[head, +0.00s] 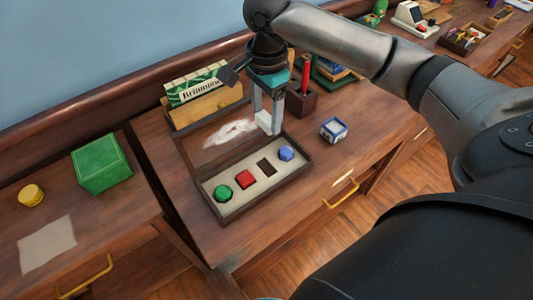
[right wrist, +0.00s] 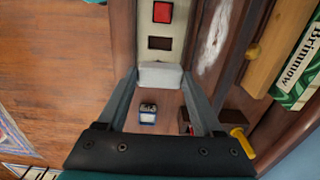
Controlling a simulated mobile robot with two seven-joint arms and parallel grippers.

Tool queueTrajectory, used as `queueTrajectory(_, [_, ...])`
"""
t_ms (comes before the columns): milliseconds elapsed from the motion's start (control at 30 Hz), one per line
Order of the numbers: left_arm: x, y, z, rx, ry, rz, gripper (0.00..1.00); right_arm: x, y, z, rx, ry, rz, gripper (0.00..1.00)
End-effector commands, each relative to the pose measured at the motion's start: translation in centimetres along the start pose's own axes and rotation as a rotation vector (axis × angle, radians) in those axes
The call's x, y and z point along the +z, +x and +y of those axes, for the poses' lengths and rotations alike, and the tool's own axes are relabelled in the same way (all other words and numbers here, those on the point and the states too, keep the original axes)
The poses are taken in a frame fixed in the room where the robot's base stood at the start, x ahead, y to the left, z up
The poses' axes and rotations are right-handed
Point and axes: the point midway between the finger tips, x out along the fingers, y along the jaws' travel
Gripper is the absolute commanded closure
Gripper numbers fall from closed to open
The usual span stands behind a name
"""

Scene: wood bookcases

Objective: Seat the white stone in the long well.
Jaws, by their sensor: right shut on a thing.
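The white stone (head: 264,121) is held between the fingers of my right gripper (head: 267,112), above the back right part of the open case (head: 215,206). In the right wrist view the white stone (right wrist: 160,75) spans the gap between the fingertips (right wrist: 160,82). The long well (head: 266,168) is a dark, empty rectangular slot in the pale panel, between the red stone (head: 244,179) and the blue stone (head: 286,153). It also shows in the right wrist view (right wrist: 160,43), just beyond the white stone. A green stone (head: 223,193) sits at the panel's left end. My left gripper is out of view.
A small blue-and-white box (head: 333,130) stands right of the case. A dark holder (head: 300,101) with a red item stands behind it. A wooden box with a green Brimmow packet (head: 197,88) is at the back left.

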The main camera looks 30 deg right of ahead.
Motion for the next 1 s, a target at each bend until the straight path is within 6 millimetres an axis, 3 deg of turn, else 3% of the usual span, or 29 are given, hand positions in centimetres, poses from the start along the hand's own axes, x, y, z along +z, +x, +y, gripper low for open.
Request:
queueTrajectory(33, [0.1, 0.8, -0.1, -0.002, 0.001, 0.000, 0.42, -0.1, 1.9, 0.1, 0.005, 0.001, 0.001, 0.90])
queueTrajectory(100, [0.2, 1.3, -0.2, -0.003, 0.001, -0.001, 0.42, -0.1, 3.9, 0.1, 0.006, 0.000, 0.002, 0.90])
queueTrajectory(300, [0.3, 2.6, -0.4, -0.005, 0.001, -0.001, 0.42, 0.0, 8.8, 0.1, 0.003, -0.002, 0.002, 0.90])
queueTrajectory(633, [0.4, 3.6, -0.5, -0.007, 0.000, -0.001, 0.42, 0.0, 12.3, 0.1, 0.001, -0.004, 0.002, 0.90])
queueTrajectory(833, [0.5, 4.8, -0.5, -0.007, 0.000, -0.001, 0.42, 0.0, 15.8, 0.1, 0.002, -0.003, 0.001, 0.90])
queueTrajectory(1000, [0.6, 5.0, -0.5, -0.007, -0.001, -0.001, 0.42, 0.0, 16.9, 0.0, -0.001, -0.005, 0.002, 0.90])
